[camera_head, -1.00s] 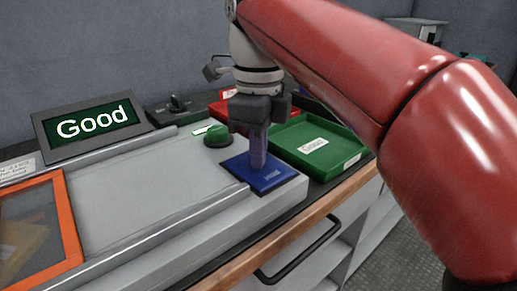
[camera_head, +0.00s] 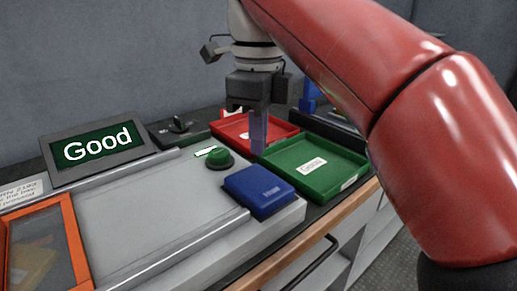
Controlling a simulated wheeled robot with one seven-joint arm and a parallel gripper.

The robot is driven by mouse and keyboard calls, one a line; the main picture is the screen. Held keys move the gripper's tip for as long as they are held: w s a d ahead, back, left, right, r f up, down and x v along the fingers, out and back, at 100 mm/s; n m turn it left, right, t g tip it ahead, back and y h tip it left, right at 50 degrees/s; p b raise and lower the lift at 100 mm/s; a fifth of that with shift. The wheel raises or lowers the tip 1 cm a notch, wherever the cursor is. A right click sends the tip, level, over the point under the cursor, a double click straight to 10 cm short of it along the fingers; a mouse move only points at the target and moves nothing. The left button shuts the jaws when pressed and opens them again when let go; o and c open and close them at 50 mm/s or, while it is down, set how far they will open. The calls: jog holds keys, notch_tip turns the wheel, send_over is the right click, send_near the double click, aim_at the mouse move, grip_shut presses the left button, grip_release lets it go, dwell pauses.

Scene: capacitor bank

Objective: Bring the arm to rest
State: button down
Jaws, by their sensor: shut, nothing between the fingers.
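My gripper (camera_head: 258,148) is shut and empty, pointing down at the end of my red arm. In the picture its fingertips overlap the near left corner of the green tray (camera_head: 315,166), just beyond the blue block (camera_head: 258,190). The gripper appears raised above the bench; its exact height is hard to tell. The blue block is a button-like pad at the right end of the grey machine and stands clear of the fingers. A green round knob (camera_head: 220,158) is to the left of the fingers. A screen (camera_head: 97,148) reads "Good".
A red tray (camera_head: 240,132) lies behind the gripper. A dark box with a knob (camera_head: 180,126) stands beside the screen. An orange-framed window (camera_head: 78,245) is at the lower left. A blue object (camera_head: 311,95) stands behind the trays, partly hidden by my arm.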

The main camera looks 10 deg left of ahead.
jog(key=shift+r, duration=0.75)
jog(key=d+f+n, duration=0.1)
jog(key=d, duration=0.1)
jog(key=d+f+n+t, duration=0.1)
jog(key=d+n, duration=0.1)
jog(key=d+f+n, duration=0.1)
jog(key=d, duration=0.1)
jog(key=shift+s+d+f+n, duration=0.15)
jog(key=shift+f+n, duration=0.1)
jog(key=shift+n, duration=0.05)
jog(key=s+d+f+n+t, duration=0.2)
jog(key=s+d+f+n, duration=0.2)
jog(key=d+f+n, duration=0.3)
jog(key=s+d+f+n+t, duration=0.2)
jog(key=s+d+f+n, duration=0.2)
jog(key=d+f+n, duration=0.4)
notch_tip(320, 180, down, 6)
jog(key=shift+s+d+r+t, duration=0.15)
jog(key=shift+s+d+t, duration=0.2)
jog(key=shift+d, duration=0.25)
